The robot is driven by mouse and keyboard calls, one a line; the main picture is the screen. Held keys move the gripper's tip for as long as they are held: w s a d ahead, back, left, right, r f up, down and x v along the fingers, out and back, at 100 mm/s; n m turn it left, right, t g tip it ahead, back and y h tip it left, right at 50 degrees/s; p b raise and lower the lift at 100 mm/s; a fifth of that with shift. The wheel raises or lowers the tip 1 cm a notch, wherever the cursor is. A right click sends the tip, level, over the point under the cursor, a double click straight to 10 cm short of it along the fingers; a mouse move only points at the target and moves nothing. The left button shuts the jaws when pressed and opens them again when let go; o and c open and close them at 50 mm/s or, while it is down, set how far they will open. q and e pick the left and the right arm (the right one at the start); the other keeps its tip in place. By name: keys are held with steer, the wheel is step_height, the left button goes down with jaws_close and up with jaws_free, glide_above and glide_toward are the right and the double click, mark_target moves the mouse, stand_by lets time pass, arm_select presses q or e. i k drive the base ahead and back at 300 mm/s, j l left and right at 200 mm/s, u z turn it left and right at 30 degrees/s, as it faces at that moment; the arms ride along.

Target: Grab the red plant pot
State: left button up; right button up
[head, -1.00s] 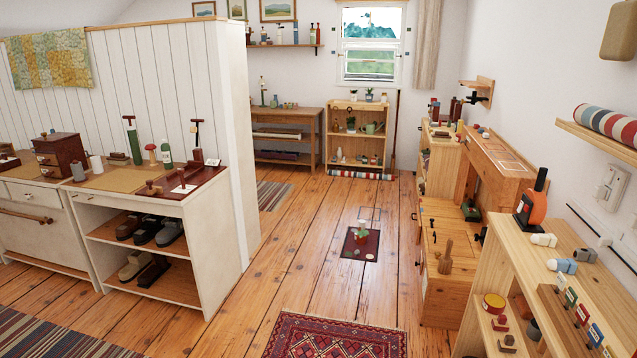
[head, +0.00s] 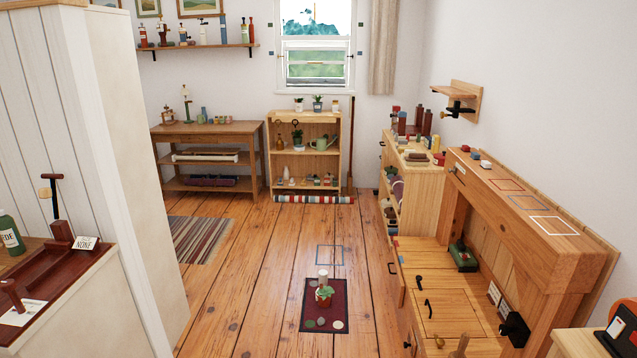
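A small red plant pot (head: 322,300) with green leaves stands on a dark red mat (head: 312,318) on the wooden floor, in the lower middle of the head view. A pale upright piece (head: 322,278) shows just above the leaves; I cannot tell whether it belongs to the pot. Several small flat discs lie on the near part of the mat. Neither of my grippers is in view.
A wooden workbench (head: 450,305) and a shelf stand on the right. A white panelled partition (head: 125,150) and a dark red tray (head: 50,290) are on the left. A bookshelf (head: 305,165) stands at the back wall. The floor around the mat is clear.

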mark_target(324, 295)
steer(key=i+l+u, duration=0.1)
steer(key=i+u, duration=0.25)
steer(key=i, duration=1.4)
steer(key=i+j+z, duration=0.1)
steer(key=i+z, duration=0.3)
steer(key=i+j+z, duration=0.2)
steer(key=z, duration=0.2)
steer(key=i+j+z, duration=0.65)
steer(key=j+z, duration=0.15)
